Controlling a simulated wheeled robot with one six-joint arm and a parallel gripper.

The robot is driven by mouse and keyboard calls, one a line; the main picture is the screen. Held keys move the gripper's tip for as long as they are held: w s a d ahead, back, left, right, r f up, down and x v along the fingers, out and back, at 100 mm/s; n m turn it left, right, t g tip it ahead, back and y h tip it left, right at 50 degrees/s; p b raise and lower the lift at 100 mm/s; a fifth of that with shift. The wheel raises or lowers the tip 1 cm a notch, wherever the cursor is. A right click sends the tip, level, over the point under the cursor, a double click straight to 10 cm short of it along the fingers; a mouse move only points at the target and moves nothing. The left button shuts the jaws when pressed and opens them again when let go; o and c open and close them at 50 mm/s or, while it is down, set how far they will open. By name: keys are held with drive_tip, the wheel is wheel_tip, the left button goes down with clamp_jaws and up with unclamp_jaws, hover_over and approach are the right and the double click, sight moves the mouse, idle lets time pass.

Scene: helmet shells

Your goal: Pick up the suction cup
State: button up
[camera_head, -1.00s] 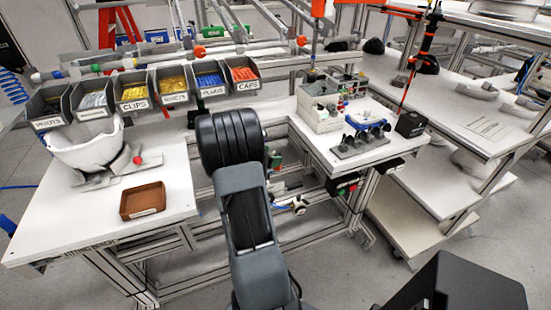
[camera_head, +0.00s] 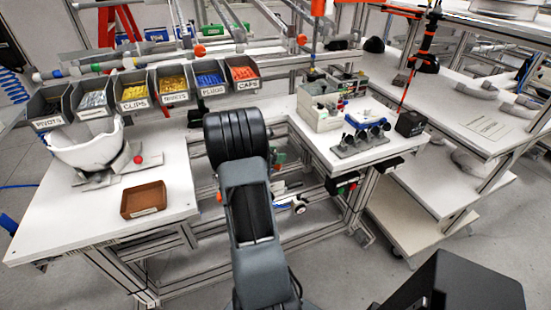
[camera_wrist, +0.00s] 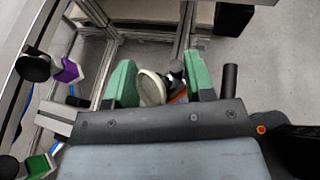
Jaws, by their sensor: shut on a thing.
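My gripper (camera_wrist: 160,76) shows in the wrist view with two green fingers, one on each side of a pale, round suction cup (camera_wrist: 151,88). The fingers are shut on it. A small metallic and orange part shows beside the cup, towards the right finger; I cannot tell whether it belongs to the cup. The lower part of what I hold is hidden by the gripper body. In the head view my arm hides the gripper and the cup.
In the wrist view, black round parts with a purple holder (camera_wrist: 68,71) and a green holder (camera_wrist: 40,166) sit along the metal frame at left. In the head view, a brown tray (camera_head: 143,200) and a white helmet shell (camera_head: 88,150) are on the left table. Labelled bins stand behind.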

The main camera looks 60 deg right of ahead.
drive_tip(key=shift+r, duration=0.1)
drive_tip(key=shift+r, duration=0.25)
drive_tip(key=shift+c, duration=0.6)
drive_tip(key=r, duration=0.3)
drive_tip(key=shift+w+a+r, duration=0.1)
drive_tip(key=shift+a+r, duration=0.05)
drive_tip(key=shift+a, duration=0.2)
drive_tip(key=a+r, duration=0.9)
drive_tip(key=a, duration=0.4)
drive_tip(key=shift+w+a+b, duration=0.2)
drive_tip(key=shift+w+b, duration=0.05)
drive_tip(key=shift+b, duration=0.15)
